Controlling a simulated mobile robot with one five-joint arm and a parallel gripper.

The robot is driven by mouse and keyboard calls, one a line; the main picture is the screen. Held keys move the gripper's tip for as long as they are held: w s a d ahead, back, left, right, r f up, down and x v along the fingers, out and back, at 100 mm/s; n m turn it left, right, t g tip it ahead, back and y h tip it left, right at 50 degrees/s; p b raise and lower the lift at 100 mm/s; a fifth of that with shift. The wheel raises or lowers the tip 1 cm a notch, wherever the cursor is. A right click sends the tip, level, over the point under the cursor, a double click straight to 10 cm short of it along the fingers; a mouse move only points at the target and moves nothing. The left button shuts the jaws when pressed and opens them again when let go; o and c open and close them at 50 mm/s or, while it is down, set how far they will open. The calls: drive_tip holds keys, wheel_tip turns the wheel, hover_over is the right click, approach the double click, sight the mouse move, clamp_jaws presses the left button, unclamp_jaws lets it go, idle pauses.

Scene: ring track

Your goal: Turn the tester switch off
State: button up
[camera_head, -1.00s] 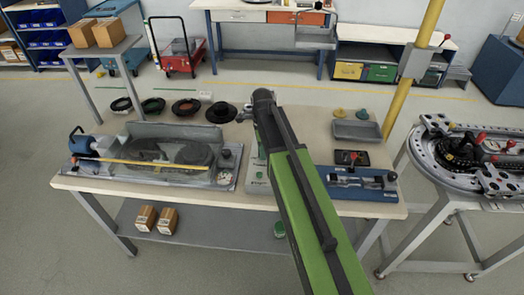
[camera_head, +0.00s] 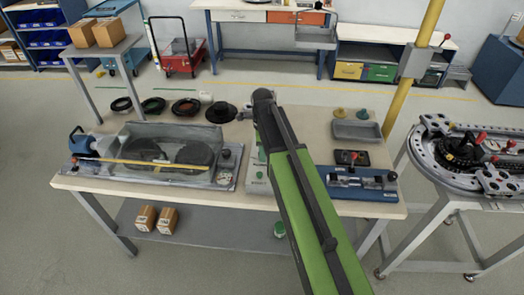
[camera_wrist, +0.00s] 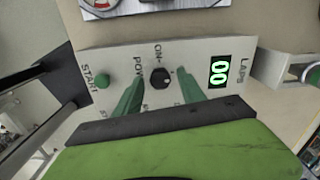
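In the head view, the grey tester (camera_head: 258,186) stands mid-table, mostly hidden behind my green arm.
On the worktable (camera_head: 330,135), a clear-covered ring track (camera_head: 170,152) stands left of the tester. A blue fixture (camera_head: 368,188) and a grey tray (camera_head: 356,131) are at right. Several dark rings (camera_head: 186,107) lie behind. A yellow post (camera_head: 408,65) rises at the right edge.

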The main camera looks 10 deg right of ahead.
drive_tip(key=shift+r, duration=0.1)
wheel_tip(320, 180, up, 17)
drive_tip(key=p, duration=1.7)
drive_tip(key=shift+r, duration=0.1)
drive_tip(key=s+f+n+b, duration=0.5)
drive_tip(key=s+f+b, duration=0.1)
drive_tip(key=s+f+n+b, duration=0.5)
drive_tip(key=s+f+b, duration=0.1)
drive_tip(key=shift+s+a+f, duration=0.1)
drive_tip(key=shift+s+f, duration=0.05)
drive_tip(key=n, duration=0.3)
drive_tip(key=s+n, duration=0.1)
drive_tip(key=n, duration=0.2)
drive_tip(key=s+n, duration=0.1)
drive_tip(key=n, duration=0.3)
drive_tip(key=shift+s+r, duration=0.15)
drive_tip(key=shift+r, duration=0.05)
